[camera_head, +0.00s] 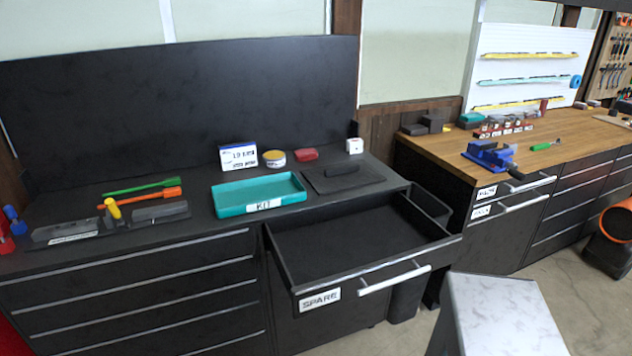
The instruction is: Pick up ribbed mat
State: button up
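A flat dark square piece (317,186), which looks like the ribbed mat, lies on the black workbench right of the teal tray. Its ribs cannot be made out at this size. A dark oblong block (342,169) appears on top of it; whether the block is part of it I cannot tell. My gripper is not in view.
The teal tray (230,211) labelled KIT is left of the dark piece. An open drawer (350,250) labelled SPARE juts out in front, apparently empty. A red item (306,154) and a white cube (354,146) stand behind. A pale marbled top (505,310) is at the lower right.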

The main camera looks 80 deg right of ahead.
aim_at(326, 179)
jog(key=z, duration=0.85)
jog(key=k, duration=0.1)
jog(key=u, duration=1.9)
jog(key=k, duration=1.6)
jog(key=z, duration=1.2)
